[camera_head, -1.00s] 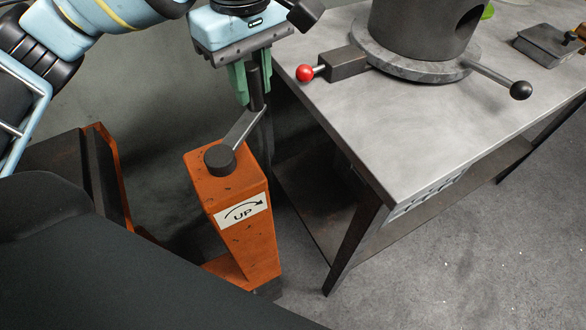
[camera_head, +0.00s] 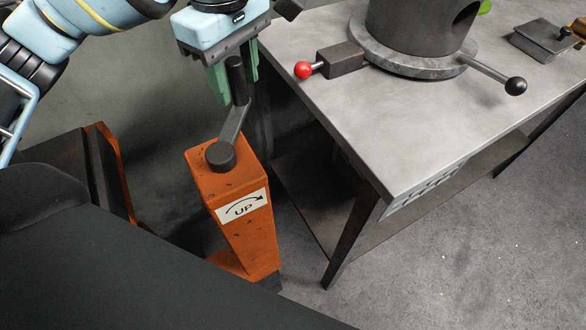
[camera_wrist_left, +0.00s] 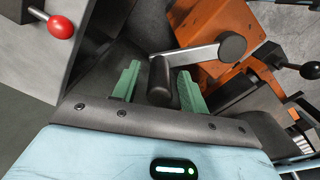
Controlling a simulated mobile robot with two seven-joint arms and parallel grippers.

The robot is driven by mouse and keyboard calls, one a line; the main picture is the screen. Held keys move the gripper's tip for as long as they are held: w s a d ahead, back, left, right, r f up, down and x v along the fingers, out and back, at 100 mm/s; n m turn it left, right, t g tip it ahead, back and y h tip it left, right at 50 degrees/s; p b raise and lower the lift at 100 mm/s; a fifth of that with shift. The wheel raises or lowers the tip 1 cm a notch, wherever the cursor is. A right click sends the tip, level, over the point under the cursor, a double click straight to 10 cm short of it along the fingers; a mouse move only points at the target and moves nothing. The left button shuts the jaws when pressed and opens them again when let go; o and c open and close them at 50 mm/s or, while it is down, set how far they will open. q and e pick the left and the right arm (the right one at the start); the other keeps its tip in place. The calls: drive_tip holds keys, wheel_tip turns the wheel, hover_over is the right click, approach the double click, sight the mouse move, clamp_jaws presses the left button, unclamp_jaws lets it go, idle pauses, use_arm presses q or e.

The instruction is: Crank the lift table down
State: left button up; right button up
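The orange crank post (camera_head: 245,240) stands left of the workbench, with an "UP" label and a curved arrow on its front. On its top is a dark hub (camera_head: 220,155) with a grey crank arm (camera_head: 233,125) pointing away and slightly right. The upright black crank handle (camera_head: 236,80) is at the arm's end. My left gripper (camera_head: 232,82) has green fingers standing apart on either side of the handle. In the left wrist view the handle (camera_wrist_left: 160,82) lies between the fingers, with visible gaps. My right gripper is not seen.
A steel workbench (camera_head: 420,130) stands right of the post. It carries a round grey fixture (camera_head: 410,35) with a red-knobbed lever (camera_head: 303,70) and a black-knobbed lever (camera_head: 515,86). A dark, orange-edged structure (camera_head: 110,165) is on the left.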

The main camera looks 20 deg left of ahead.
use_arm(q)
drive_tip(key=shift+r, duration=0.1)
drive_tip(key=shift+r+p, duration=0.3)
drive_tip(key=shift+p, duration=0.05)
wheel_tip(320, 180, up, 5)
drive_tip(key=p, duration=0.4)
drive_tip(key=shift+r, duration=0.15)
drive_tip(key=shift+r+p, duration=0.8)
drive_tip(key=shift+p, duration=0.1)
drive_tip(key=shift+r, duration=0.25)
drive_tip(key=shift+f, duration=0.1)
